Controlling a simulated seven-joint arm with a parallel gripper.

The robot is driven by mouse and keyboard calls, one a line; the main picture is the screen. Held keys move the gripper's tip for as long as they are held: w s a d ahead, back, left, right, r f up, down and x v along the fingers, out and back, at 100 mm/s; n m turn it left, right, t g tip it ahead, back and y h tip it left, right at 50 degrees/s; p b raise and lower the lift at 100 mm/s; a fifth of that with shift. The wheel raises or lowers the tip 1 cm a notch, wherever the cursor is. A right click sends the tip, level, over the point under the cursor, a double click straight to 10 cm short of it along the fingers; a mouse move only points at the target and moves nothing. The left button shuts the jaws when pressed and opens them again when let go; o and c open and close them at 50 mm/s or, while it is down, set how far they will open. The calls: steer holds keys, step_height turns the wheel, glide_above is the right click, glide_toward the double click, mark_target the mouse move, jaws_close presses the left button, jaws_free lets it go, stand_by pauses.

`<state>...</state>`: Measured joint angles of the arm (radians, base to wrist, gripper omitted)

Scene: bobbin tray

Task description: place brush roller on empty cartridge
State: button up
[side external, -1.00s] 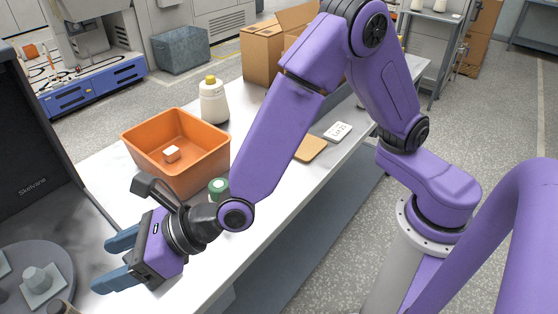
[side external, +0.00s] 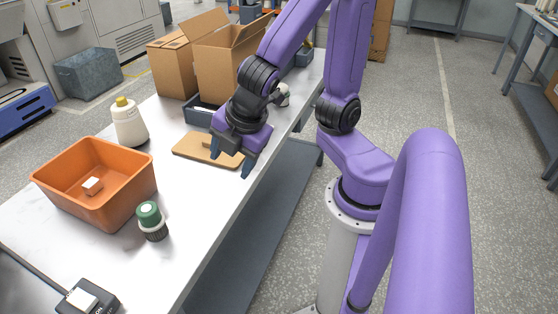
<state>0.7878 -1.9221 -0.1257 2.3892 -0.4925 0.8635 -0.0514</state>
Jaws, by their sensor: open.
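My gripper (side external: 231,160) points down over a tan board (side external: 186,149) on the white bench, its two blue-grey fingers apart. A small tan piece shows by the fingers; I cannot tell whether it is separate from the board or touched by them. A short upright piece with a green top (side external: 149,214) and a dark ridged base stands on the bench right of the orange bin, well away from my gripper. I cannot surely identify the brush roller or the empty cartridge in this view.
The orange bin (side external: 134,204) holds a small white block (side external: 92,185). A white bottle with a yellow cap (side external: 129,124) stands behind it. A dark tray (side external: 197,115) and open cardboard boxes (side external: 228,62) are farther back. A black device (side external: 92,298) is at the near edge. The front middle bench is clear.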

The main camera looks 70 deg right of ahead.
steer(key=s+d+m+g+y, duration=0.1)
steer(key=s+m+g, duration=0.3)
steer(key=s, duration=0.5)
steer(key=shift+d+f+m, duration=0.25)
steer(key=shift+d+m, duration=0.05)
steer(key=shift+d, duration=0.6)
